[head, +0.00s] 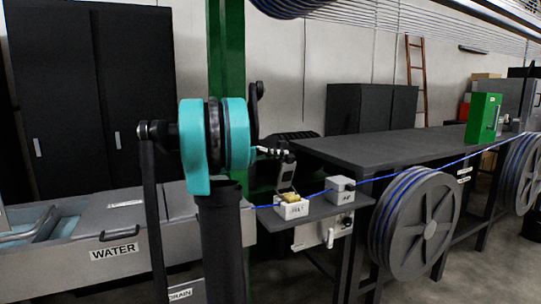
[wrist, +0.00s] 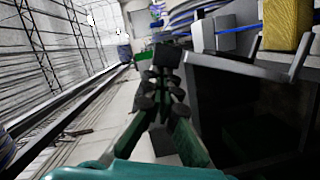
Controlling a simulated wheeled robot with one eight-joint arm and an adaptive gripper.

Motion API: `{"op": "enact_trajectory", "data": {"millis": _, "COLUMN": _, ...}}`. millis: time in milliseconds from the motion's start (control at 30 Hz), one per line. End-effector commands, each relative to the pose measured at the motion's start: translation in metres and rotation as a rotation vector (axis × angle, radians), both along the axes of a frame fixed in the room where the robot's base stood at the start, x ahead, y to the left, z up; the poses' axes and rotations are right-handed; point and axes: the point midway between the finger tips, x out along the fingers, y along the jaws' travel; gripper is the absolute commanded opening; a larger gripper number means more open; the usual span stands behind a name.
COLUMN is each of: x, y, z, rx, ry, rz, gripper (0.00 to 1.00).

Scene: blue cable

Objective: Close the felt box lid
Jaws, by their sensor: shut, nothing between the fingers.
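The white felt box (head: 291,210) stands on a small grey shelf in the head view. Its yellow felt (head: 292,199) shows in the open top. A grey upright piece (head: 287,171) behind the box looks like its raised lid. In the wrist view the yellow felt (wrist: 286,22) is at the top right. A large dark panel (wrist: 240,100) below it may be the lid close up; I cannot be sure. My gripper (wrist: 168,58) is shut and empty, left of this panel. Contact is unclear.
A second small box (head: 340,190) stands right of the felt box, its top covered. The blue cable (head: 385,177) runs past both boxes towards the right. A large cable reel (head: 418,219) stands in front of the dark table (head: 385,150). A green post (head: 226,60) rises behind my arm.

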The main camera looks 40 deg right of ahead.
Motion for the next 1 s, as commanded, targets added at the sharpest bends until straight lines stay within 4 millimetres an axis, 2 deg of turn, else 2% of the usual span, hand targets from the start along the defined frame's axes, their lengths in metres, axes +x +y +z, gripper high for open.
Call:
{"op": "enact_trajectory", "data": {"millis": 100, "x": -0.016, "y": 0.003, "z": -0.003, "rx": -0.025, "ry": -0.105, "rz": -0.002, "gripper": 0.0}}
{"op": "enact_trajectory", "data": {"millis": 533, "x": -0.065, "y": 0.015, "z": -0.028, "rx": -0.121, "ry": -0.503, "rz": -0.002, "gripper": 0.0}}
{"op": "enact_trajectory", "data": {"millis": 1000, "x": -0.1, "y": 0.024, "z": -0.072, "rx": -0.219, "ry": -0.912, "rz": -0.001, "gripper": 0.0}}
